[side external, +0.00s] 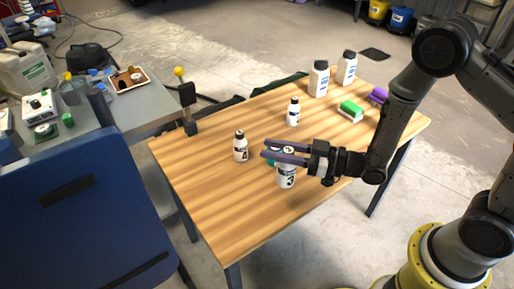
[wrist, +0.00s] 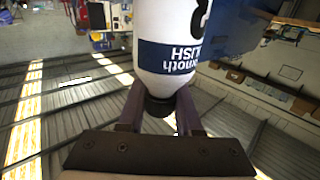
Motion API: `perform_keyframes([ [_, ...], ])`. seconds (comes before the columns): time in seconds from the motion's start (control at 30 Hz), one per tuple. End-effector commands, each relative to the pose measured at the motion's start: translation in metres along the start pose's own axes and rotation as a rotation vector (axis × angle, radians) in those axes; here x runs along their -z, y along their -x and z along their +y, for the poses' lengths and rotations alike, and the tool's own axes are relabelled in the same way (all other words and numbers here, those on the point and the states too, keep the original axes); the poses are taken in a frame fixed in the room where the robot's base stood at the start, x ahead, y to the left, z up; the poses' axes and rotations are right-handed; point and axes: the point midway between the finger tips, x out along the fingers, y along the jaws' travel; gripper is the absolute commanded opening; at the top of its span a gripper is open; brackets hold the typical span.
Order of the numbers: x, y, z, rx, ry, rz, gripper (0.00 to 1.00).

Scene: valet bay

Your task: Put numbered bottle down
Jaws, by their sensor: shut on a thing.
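My gripper (side external: 265,150) reaches in from the right over the wooden table (side external: 220,215). It is shut on the neck end of a white bottle (side external: 287,178), which hangs upright below the fingers. In the wrist view this bottle (wrist: 175,40) appears upside down, with its dark cap between the fingers, a dark blue label band and part of a black number. I cannot tell if its base touches the table. Two more small white bottles with black caps stand upright nearby, one left of the gripper (side external: 240,149) and one behind it (side external: 293,113).
Two large white bottles (side external: 319,80) (side external: 347,68) stand at the back. A green and white sponge (side external: 351,110) and a purple item (side external: 378,96) lie at the right. A small teal thing (side external: 271,161) is partly hidden by my fingers. The table's front left is clear.

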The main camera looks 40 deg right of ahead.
Motion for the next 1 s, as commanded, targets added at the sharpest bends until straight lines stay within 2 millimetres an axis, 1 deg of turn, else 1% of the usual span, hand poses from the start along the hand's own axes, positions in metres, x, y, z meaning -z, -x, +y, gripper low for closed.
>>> perform_keyframes([
  [0.1, 0.006, 0.011, -0.002, -0.001, 0.002, 0.003, 0.00],
  [0.3, 0.007, 0.018, -0.005, -0.001, -0.002, -0.004, 0.00],
  [0.37, 0.005, 0.016, 0.000, -0.018, -0.004, -0.017, 0.00],
  [0.43, 0.005, 0.010, 0.013, -0.053, 0.002, -0.022, 0.00],
  [0.47, 0.005, 0.008, 0.021, -0.077, 0.004, -0.025, 0.00],
  [0.57, 0.004, 0.010, 0.060, -0.175, 0.008, -0.031, 0.00],
  [0.6, 0.004, 0.013, 0.079, -0.222, 0.009, -0.031, 0.00],
  [0.67, 0.004, 0.019, 0.108, -0.295, 0.010, -0.034, 0.00],
  [0.7, 0.005, 0.025, 0.127, -0.343, 0.010, -0.033, 0.00],
  [0.77, 0.005, 0.035, 0.155, -0.415, 0.009, -0.034, 0.00],
  [0.8, 0.005, 0.043, 0.173, -0.462, 0.009, -0.033, 0.00],
  [0.87, 0.006, 0.057, 0.200, -0.532, 0.008, -0.033, 0.00],
  [0.9, 0.006, 0.067, 0.217, -0.578, 0.007, -0.032, 0.00],
  [0.97, 0.007, 0.084, 0.242, -0.647, 0.006, -0.030, 0.00],
  [1.0, 0.007, 0.096, 0.258, -0.691, 0.005, -0.030, 0.00],
])
